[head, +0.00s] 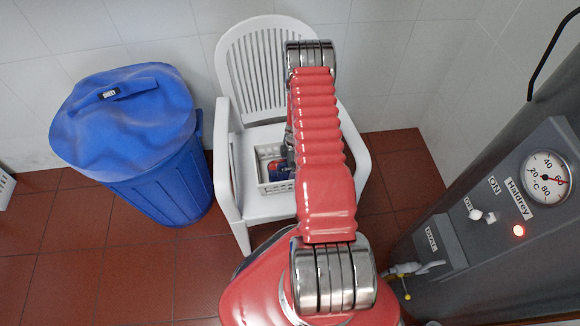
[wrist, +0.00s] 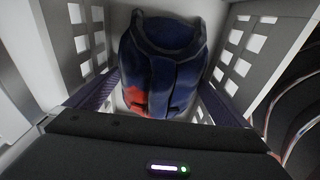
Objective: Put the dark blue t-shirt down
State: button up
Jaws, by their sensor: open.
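The dark blue t-shirt (wrist: 165,60), folded, with a red patch at its lower left, lies in a white slatted basket (wrist: 84,42). In the head view a small part of the t-shirt (head: 281,171) shows in the basket (head: 264,184), which stands on the seat of a white plastic chair (head: 250,60). My gripper (wrist: 158,80) is open, its two dark fingers inside the basket on either side of the t-shirt. I cannot tell whether they touch the cloth. In the head view my arm hides most of the gripper and part of the basket.
A blue bin (head: 160,185) with a bulging blue lid (head: 125,115) stands left of the chair. A grey machine (head: 490,215) with a gauge, switches and a tap stands at the right. White tiled walls are behind. Some red floor (head: 130,275) is clear at the front left.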

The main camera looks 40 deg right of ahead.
jog(key=shift+s+d+r, duration=0.15)
jog(key=shift+d+r, duration=0.1)
jog(key=shift+r, duration=1.7)
jog(key=shift+s+d+r, duration=0.15)
jog(key=shift+d+r, duration=0.1)
jog(key=shift+r, duration=1.75)
jog(key=shift+s+d+r, duration=0.15)
jog(key=shift+d+r, duration=0.1)
jog(key=shift+r, duration=1.7)
jog(key=shift+w+r, duration=0.1)
jog(key=shift+r, duration=0.05)
jog(key=w+a+r+m+t, duration=0.15)
jog(key=a+r, duration=0.35)
jog(key=r, duration=0.5)
jog(key=w+a+r+m+h, duration=0.15)
jog(key=a+r, duration=0.35)
jog(key=r, duration=0.5)
jog(key=w+a+r+m, duration=0.15)
jog(key=a+r, duration=0.35)
jog(key=r, duration=0.5)
jog(key=s+a+r+m+t, duration=0.3)
jog(key=s+a+r+m, duration=0.4)
jog(key=s+a+r, duration=1)
jog(key=s, duration=0.3)
jog(key=shift+r, duration=0.35)
